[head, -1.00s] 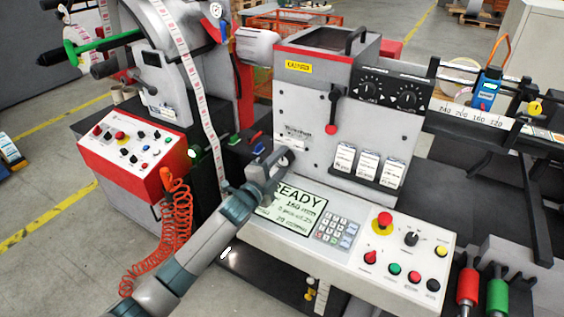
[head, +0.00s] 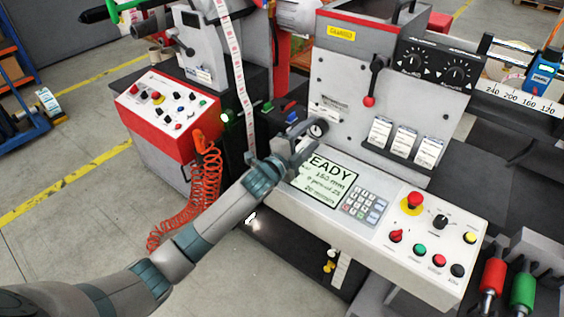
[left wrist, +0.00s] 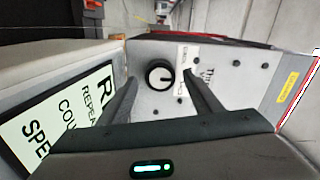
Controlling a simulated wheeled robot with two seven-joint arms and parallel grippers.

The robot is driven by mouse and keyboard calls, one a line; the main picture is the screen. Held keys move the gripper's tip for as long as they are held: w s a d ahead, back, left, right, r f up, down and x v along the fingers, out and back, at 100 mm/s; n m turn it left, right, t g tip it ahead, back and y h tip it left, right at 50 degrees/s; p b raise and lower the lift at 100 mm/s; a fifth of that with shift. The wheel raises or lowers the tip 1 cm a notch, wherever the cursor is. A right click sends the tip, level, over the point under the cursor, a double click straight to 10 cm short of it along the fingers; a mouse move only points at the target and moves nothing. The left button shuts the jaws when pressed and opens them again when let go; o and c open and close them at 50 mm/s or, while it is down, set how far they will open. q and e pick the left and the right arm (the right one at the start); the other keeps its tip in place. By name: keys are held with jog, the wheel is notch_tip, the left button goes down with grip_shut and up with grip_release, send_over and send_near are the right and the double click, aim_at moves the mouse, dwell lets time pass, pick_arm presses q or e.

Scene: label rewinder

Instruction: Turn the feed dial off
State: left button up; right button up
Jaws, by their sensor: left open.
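A small round black dial (head: 318,129) sits low on the grey machine front, just above the left end of the READY screen (head: 331,180). In the left wrist view the dial (left wrist: 159,75) is a black knob with a white mark, beside a small white label whose text is too small to read. My left gripper (head: 303,141) is close to the dial and partly covers the screen's left edge. In the left wrist view its open fingers (left wrist: 158,72) stand apart with the dial between them in the picture. I see no contact. My right gripper is out of view.
Right of the screen are a keypad (head: 364,206) and a red emergency button (head: 414,201) with several coloured buttons. Above are a red-tipped lever (head: 374,82) and two larger black dials (head: 435,69). A red control box (head: 165,116) with a coiled orange cable (head: 203,185) stands left.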

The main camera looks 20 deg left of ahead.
pick_arm(q)
jog(key=b+v, duration=0.3)
jog(key=v, duration=1)
jog(key=shift+s, duration=0.1)
jog(key=shift+s+a, duration=0.2)
jog(key=shift+s, duration=0.4)
